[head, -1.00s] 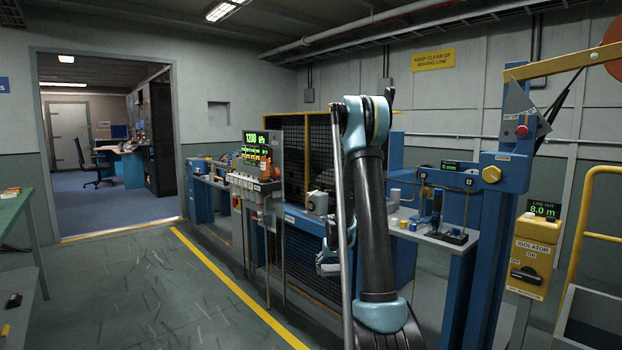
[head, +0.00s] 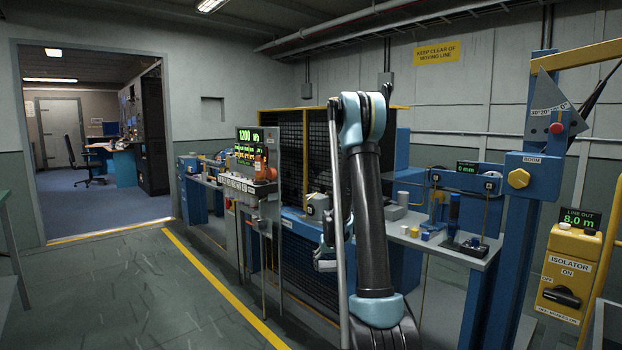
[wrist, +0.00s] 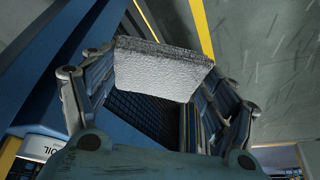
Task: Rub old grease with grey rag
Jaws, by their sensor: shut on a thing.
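In the wrist view my gripper (wrist: 160,95) is shut on the grey rag (wrist: 158,72), a rough, speckled, block-like grey piece held between its fingers. I cannot pick out the old grease in either view.
A console with a green display (head: 250,135) stands left of my arm, before a dark mesh guard (head: 290,150). A workbench (head: 455,247) with small items and a blue boom post (head: 513,235) stand at right.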

